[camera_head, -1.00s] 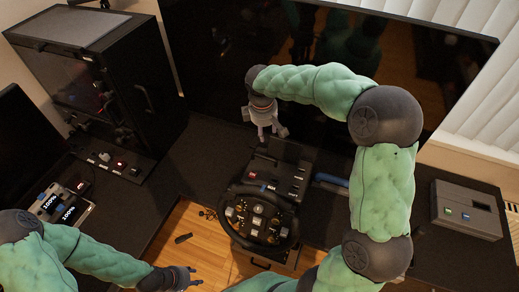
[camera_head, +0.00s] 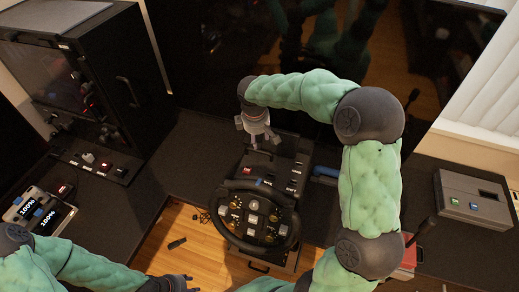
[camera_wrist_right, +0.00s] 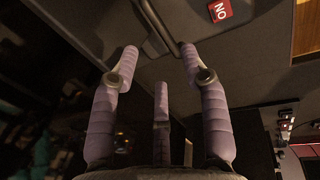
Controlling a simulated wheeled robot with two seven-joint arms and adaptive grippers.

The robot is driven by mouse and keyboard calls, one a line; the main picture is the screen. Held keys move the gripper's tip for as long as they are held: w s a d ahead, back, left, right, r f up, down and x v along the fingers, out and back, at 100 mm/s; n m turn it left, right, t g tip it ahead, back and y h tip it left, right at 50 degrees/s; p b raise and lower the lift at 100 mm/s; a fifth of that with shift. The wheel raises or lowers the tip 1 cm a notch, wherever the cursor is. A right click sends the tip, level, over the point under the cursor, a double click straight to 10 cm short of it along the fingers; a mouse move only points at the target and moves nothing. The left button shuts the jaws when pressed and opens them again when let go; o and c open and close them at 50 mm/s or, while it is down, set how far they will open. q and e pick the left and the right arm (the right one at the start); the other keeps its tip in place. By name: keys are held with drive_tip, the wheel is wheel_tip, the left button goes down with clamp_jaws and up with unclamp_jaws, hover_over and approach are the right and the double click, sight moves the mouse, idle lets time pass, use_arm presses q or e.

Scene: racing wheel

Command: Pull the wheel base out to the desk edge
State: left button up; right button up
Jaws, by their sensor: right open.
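The dark wheel base (camera_head: 275,168) sits on the black desk, with the round black steering wheel (camera_head: 255,216) on its front side, near the desk's front edge. My right gripper (camera_head: 263,145) is open at the rear left of the wheel base, pointing down. My left gripper (camera_head: 180,284) is low at the bottom edge, over the floor, and partly cut off.
A large dark monitor (camera_head: 320,60) stands behind the wheel base. A black cabinet (camera_head: 95,75) and small devices (camera_head: 40,212) are at left. A grey box (camera_head: 472,204) sits at right. A blue item (camera_head: 325,172) lies beside the base. Wooden floor shows in front.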

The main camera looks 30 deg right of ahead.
drive_tip(key=b, duration=0.2)
approach(259, 147)
drive_tip(key=s+f, duration=0.1)
drive_tip(key=f, duration=0.1)
drive_tip(key=s+a+f, duration=0.1)
drive_tip(key=s+f, duration=0.1)
drive_tip(key=shift+s, duration=0.15)
drive_tip(key=shift+r, duration=0.1)
clamp_jaws()
